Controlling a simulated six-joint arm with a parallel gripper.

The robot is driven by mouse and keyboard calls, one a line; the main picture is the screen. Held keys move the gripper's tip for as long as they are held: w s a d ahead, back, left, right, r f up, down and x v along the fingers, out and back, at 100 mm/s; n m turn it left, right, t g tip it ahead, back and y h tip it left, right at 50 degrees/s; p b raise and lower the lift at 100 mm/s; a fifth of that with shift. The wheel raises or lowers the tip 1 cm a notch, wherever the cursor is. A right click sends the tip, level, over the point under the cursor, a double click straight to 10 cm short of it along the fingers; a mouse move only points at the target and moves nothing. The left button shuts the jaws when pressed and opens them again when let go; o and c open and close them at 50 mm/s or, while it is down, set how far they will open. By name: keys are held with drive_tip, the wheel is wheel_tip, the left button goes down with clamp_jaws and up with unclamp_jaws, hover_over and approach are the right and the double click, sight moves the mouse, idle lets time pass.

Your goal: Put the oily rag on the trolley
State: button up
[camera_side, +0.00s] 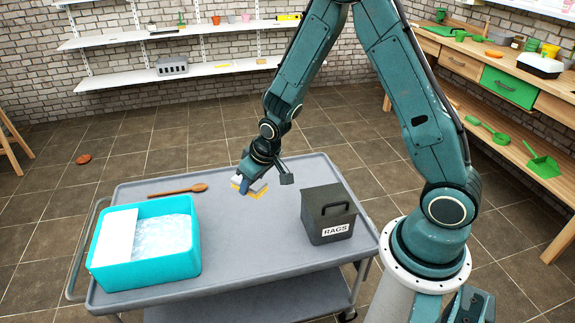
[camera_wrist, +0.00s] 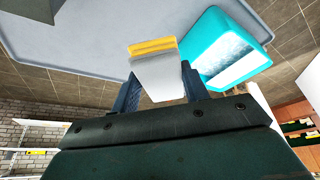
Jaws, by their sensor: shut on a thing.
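On the trolley, a turquoise tub (camera_side: 150,262) with clear contents and a white panel stands left. A wooden spoon (camera_side: 178,190) lies at the back left. The front middle is clear.

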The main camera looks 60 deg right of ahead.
drive_tip(key=w+d+f+m, duration=0.2)
drive_tip(key=w+d+f, duration=0.25)
drive_tip(key=d, duration=0.35)
drive_tip(key=m+h, duration=0.2)
hover_over(265, 211)
drive_tip(key=s, duration=0.1)
wheel_tip(265, 211, down, 3)
drive_tip(key=shift+s+a+f, duration=0.1)
drive_tip(key=shift+f, duration=4.9)
drive_tip(key=shift+a+f, duration=0.1)
drive_tip(key=shift+f, duration=4.85)
drive_tip(key=shift+f, duration=0.1)
drive_tip(key=o, duration=1)
drive_tip(key=shift+c, duration=0.2)
drive_tip(key=shift+w+d+v, duration=0.1)
drive_tip(key=shift+w+v, duration=0.05)
drive_tip(key=shift+v, duration=2.9)
drive_tip(key=shift+w+d+v, duration=0.15)
drive_tip(key=shift+v, duration=2.95)
